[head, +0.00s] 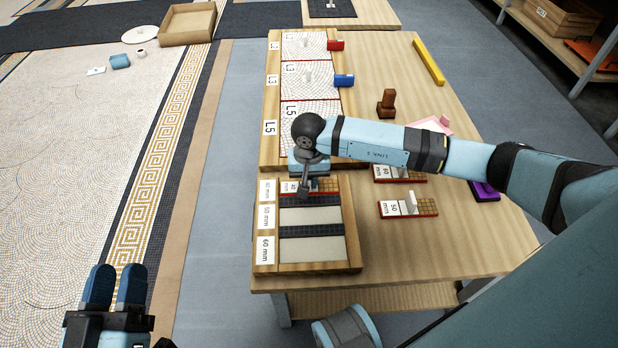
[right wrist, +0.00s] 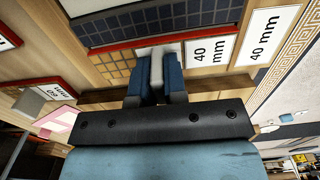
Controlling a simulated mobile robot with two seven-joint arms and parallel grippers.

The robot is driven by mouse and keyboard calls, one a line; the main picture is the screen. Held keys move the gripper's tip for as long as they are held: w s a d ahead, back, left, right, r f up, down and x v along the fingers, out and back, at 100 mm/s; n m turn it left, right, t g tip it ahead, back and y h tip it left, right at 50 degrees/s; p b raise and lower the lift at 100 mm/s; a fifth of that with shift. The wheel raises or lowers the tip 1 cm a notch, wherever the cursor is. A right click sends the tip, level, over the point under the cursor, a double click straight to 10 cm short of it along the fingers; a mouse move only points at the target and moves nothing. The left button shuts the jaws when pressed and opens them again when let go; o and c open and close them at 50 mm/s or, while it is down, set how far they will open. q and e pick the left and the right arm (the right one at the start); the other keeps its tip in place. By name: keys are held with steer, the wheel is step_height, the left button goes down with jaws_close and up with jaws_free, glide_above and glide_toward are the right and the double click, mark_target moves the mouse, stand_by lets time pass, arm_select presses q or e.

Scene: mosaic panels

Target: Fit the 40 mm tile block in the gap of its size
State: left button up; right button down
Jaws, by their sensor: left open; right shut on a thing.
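The 40 mm tile block (head: 322,185) has a white label, a brown tile grid and a red edge. It lies at the 40 mm gap, at the far end of the gap tray (head: 310,268). My right gripper (head: 306,190) is shut on its pale upright handle (right wrist: 160,58). In the right wrist view, the block's 40 mm label (right wrist: 211,38) lies alongside the tray's 40 mm label (right wrist: 262,38). I cannot tell whether the block is fully down in the gap. The 50 mm and 60 mm gaps look empty. My left gripper (head: 116,275) is open and empty over the floor.
A 50 mm block (head: 428,207) and another block (head: 412,177) lie right of the tray. A larger panel board (head: 310,85) stands behind it. A brown stamp-like object (head: 387,103) and a yellow bar (head: 428,62) are farther back. The table's front right is clear.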

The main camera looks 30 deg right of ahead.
arm_select(q)
steer(key=shift+f, duration=0.15)
arm_select(e)
steer(key=shift+f, duration=0.15)
steer(key=c, duration=1.1)
jaws_free()
step_height(320, 180, up, 8)
steer(key=shift+r+p, duration=0.1)
steer(key=shift+p, duration=1.15)
arm_select(q)
steer(key=shift+w+a+g+y+p, duration=0.15)
steer(key=shift+a+g+y+p, duration=0.25)
steer(key=shift+g+y+p, duration=0.15)
arm_select(e)
steer(key=shift+r, duration=2.85)
